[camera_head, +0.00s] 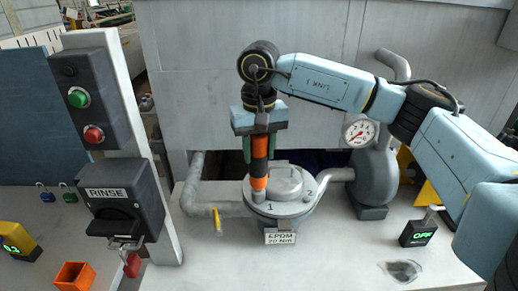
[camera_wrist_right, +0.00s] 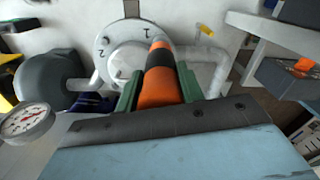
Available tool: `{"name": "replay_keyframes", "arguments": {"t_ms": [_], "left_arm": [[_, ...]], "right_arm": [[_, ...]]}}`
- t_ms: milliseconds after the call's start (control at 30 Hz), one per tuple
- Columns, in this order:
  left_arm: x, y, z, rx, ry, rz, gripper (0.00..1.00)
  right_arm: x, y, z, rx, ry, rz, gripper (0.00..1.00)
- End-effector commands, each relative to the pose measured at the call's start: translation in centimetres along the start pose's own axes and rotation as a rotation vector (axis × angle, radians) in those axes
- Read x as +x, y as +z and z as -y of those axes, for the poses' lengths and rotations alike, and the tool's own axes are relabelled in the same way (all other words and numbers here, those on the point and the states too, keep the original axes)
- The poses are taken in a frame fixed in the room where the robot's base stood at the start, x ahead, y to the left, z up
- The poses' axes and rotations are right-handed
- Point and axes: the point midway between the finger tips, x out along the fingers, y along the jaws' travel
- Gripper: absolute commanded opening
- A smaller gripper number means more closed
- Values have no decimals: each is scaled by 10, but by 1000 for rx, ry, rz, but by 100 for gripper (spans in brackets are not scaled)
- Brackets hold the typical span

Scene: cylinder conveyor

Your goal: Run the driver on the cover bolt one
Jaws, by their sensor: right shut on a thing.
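My right gripper (camera_head: 259,150) points straight down and is shut on an orange and black driver (camera_head: 260,168), held upright between its green fingers. In the right wrist view the driver (camera_wrist_right: 160,88) points away from the gripper toward the mark 1 on the round metal cover (camera_wrist_right: 128,58). In the head view its lower end is at the left front rim of the cover (camera_head: 288,183), beside the mark 1. The cover bolt one is hidden by the driver, so contact cannot be told. A mark 2 is on the right of the rim. My left gripper is not in view.
A label reading EPDM 20 Nm (camera_head: 281,237) hangs in front of the cover. A yellow-handled valve (camera_head: 217,221) is to the left, a pressure gauge (camera_head: 359,131) to the right. A RINSE switch box (camera_head: 123,201) stands left. A small display (camera_head: 418,233) reads OFF.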

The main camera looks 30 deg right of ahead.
Motion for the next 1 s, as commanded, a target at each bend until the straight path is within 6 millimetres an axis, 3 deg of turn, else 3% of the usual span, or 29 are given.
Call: {"name": "replay_keyframes", "arguments": {"t_ms": [1000], "left_arm": [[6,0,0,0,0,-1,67]], "right_arm": [[5,0,0,0,-2,-3,1]]}}
